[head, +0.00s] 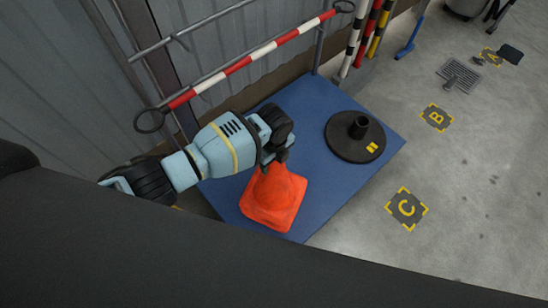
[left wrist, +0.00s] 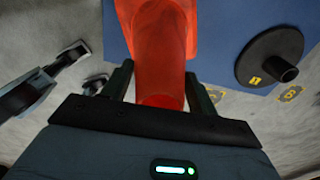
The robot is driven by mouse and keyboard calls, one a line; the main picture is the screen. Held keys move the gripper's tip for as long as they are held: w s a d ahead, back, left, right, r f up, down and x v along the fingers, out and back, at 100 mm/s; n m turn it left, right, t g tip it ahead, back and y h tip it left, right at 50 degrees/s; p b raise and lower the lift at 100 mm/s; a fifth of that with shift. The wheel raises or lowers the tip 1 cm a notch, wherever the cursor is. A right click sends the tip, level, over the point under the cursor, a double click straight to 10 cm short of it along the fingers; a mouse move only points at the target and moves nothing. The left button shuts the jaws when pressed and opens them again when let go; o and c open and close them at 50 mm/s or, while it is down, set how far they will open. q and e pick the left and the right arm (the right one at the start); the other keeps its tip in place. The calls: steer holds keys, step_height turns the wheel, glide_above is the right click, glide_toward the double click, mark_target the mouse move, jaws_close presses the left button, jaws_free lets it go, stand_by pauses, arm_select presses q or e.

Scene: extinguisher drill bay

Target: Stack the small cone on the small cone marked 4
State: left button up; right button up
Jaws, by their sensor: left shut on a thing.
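An orange cone (head: 274,200) with a square base is at the near part of the blue platform. My left gripper (head: 272,158) is shut on the cone's top. In the left wrist view the cone (left wrist: 162,40) runs between the two fingers of the left gripper (left wrist: 161,90). I cannot tell whether its base touches the platform. I see no number on it, and no second cone shows in either view. My right gripper is not clearly in view.
A black round base (head: 345,145) with a short tube and a yellow mark stands on the blue platform (head: 300,100). A red-and-white barrier bar (head: 250,58) runs behind. Striped poles (head: 365,35) stand at the back. Floor marks B (head: 436,117) and C (head: 406,208) lie on clear floor at right.

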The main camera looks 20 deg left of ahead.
arm_select(q)
steer(key=shift+f+b, duration=0.9)
steer(key=shift+f, duration=0.4)
steer(key=o, duration=1.5)
steer(key=shift+r+p, duration=1.1)
steer(key=shift+r, duration=2.85)
